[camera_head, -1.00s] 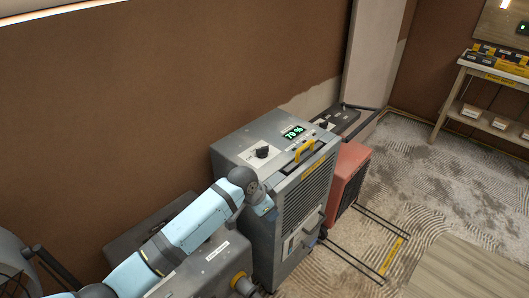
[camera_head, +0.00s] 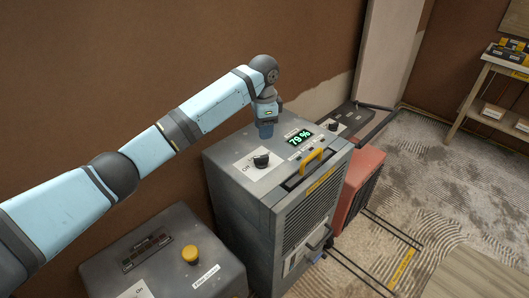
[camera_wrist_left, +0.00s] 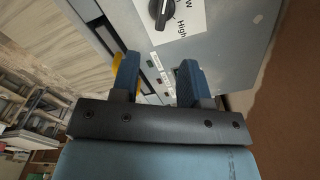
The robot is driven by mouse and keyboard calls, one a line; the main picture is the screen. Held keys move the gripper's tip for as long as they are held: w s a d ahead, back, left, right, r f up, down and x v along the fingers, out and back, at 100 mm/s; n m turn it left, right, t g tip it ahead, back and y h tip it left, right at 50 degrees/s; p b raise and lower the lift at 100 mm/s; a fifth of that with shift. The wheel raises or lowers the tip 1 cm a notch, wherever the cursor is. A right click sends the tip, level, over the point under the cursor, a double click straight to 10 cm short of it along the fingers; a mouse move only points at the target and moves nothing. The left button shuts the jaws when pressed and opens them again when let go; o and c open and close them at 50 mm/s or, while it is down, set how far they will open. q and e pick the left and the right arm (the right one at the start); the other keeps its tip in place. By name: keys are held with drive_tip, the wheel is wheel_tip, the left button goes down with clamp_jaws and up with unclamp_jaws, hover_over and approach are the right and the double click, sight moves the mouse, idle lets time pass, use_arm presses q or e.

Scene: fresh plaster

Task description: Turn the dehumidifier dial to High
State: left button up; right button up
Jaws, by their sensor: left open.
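The grey dehumidifier (camera_head: 228,172) stands against the brown wall, with a green 79 % display (camera_head: 299,138) on its top. Its black dial (camera_head: 261,160) sits on a white label on the top panel. In the left wrist view the dial (camera_wrist_left: 161,12) shows at the top edge, with the word High on the label below it. My left gripper (camera_head: 265,133) is above the back of the top panel, behind the dial and apart from it. In the left wrist view its two blue fingers (camera_wrist_left: 158,75) are spread with nothing between them. My right gripper is not in view.
A yellow handle (camera_head: 311,161) rises at the dehumidifier's front edge. A grey box with a yellow button (camera_head: 190,255) stands at the front left. A red unit (camera_head: 361,180) is to the right. A shelf (camera_head: 490,95) stands far right.

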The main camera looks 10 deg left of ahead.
sight(264, 156)
use_arm(q)
wheel_tip(264, 156, down, 11)
drive_tip(key=shift+w+r, duration=0.1)
drive_tip(key=shift+r, duration=0.05)
clamp_jaws()
